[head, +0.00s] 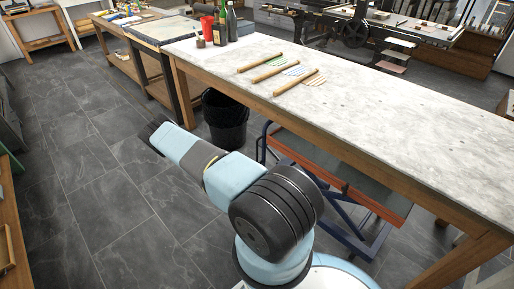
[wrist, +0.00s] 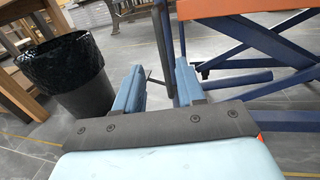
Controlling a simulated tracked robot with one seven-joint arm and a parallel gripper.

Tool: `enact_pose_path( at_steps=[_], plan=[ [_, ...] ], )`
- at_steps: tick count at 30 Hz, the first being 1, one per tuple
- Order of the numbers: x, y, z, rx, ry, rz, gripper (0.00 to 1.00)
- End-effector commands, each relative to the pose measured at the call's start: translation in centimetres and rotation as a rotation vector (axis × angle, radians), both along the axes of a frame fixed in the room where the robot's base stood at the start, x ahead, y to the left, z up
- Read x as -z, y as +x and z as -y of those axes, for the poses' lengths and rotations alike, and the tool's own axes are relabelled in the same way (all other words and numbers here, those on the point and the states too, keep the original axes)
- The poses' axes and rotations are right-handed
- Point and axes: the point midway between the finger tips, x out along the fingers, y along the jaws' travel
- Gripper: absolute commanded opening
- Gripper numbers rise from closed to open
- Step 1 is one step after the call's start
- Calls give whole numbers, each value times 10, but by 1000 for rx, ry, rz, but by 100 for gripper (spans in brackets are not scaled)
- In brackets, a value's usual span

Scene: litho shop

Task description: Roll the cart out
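The cart stands under the marble-topped table, with a blue frame (head: 345,229) and an orange-edged grey top (head: 352,184). In the wrist view its orange edge (wrist: 262,6) and crossed blue legs (wrist: 236,38) fill the upper right. An upright blue bar (wrist: 163,32) shows just beyond the fingertips; I cannot tell its exact distance. My gripper (wrist: 160,75) is open, with two blue fingers apart and nothing visibly held between them. In the head view my gripper (head: 152,137) is over the floor, left of the cart and apart from it.
A black bin (head: 224,118) with a liner stands left of the cart and also shows in the wrist view (wrist: 68,75). The table (head: 370,90) overhangs the cart, with wooden legs at its corners. The tiled floor (head: 90,190) at left is clear.

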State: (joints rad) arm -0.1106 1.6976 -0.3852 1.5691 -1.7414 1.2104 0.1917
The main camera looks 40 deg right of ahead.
Motion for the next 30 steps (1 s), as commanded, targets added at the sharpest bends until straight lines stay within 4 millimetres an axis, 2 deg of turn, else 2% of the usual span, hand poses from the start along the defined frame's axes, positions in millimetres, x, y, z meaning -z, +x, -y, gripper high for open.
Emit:
enact_pose_path(
  at_steps=[8,21,30],
  plan=[
    [1,6,29,-1,-3,-2,39],
    [1,27,102,0,-1,-1,39],
    [2,36,129,-2,-1,-2,39]
  ],
)
